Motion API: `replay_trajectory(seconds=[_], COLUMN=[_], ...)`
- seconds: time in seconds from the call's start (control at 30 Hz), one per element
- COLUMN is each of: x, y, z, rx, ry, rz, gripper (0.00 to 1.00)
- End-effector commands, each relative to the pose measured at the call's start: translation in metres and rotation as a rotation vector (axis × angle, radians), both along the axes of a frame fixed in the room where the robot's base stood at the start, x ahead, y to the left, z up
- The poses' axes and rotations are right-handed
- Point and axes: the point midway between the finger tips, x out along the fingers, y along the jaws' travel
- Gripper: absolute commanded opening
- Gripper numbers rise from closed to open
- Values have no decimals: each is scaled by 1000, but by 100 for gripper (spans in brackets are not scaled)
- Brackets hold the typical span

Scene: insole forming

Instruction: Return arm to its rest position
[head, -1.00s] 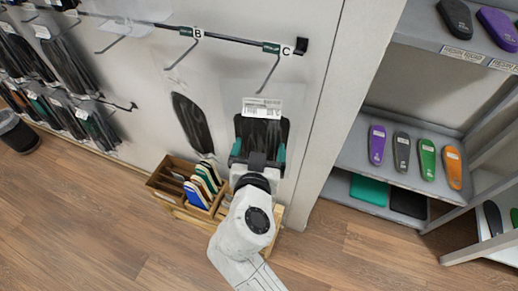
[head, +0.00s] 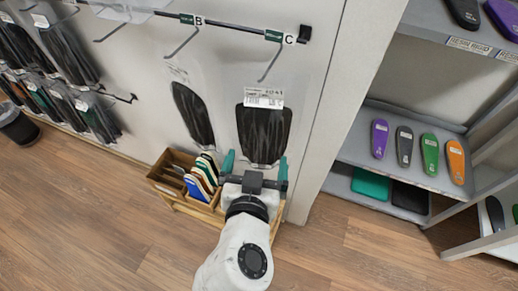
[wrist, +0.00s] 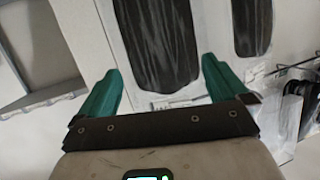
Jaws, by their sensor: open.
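My gripper (head: 255,172) is open and empty, with its two teal fingers spread apart. In the head view it is in front of the wall, just below a clear bag with a dark insole (head: 264,136) on hook C. In the wrist view my gripper (wrist: 163,90) shows both teal fingers, with a bagged dark insole (wrist: 160,45) beyond and between them. The fingers look apart from the bag. A second bagged dark insole (head: 193,115) is at hook B, to the left.
A wooden box (head: 172,172) with several insoles stands below my gripper, to its left. A shelf unit (head: 362,150) with coloured insoles is on the right. More bagged insoles (head: 50,60) hang at the far left. The wooden floor (head: 110,235) in front is clear.

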Motion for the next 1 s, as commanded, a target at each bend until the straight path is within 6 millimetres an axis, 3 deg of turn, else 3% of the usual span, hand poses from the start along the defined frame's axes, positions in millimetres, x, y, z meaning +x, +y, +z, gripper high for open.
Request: replay_trajectory(seconds=[0.23, 0.57, 0.63, 0.73, 0.83, 1.0], x=[-27, -31, -29, -26, -28, -62], y=[2, 2, -8, -39, -90, -184], z=[8, 10, 4, -17, -51, -115], rx=[1, 1, -9, -37, -78, -121], ry=[0, 0, 23, 112, 264, 596], rz=[0, -1, -17, -63, -123, -180], gripper=[100, 100, 100, 100, 100, 100])
